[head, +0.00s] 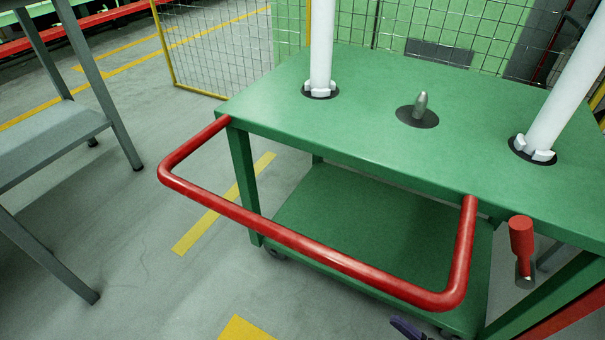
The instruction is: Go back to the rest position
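A green cart (380,110) with a flat top and a lower shelf (350,235) stands in front of me. Its red push handle (300,245) sticks out toward me. Two white poles (321,45) (575,85) stand on the cart top, each with a white foot in a dark round patch. A grey metal pin (420,105) stands upright between them. A small dark purple piece (408,328) shows at the bottom edge, cut off; I cannot tell what it is.
A red-gripped lever (521,240) is at the cart's right front. A grey metal stand (50,140) is at the left. A yellow-framed mesh fence (220,50) runs behind the cart. Grey floor (140,240) with yellow lines lies open between the stand and the cart.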

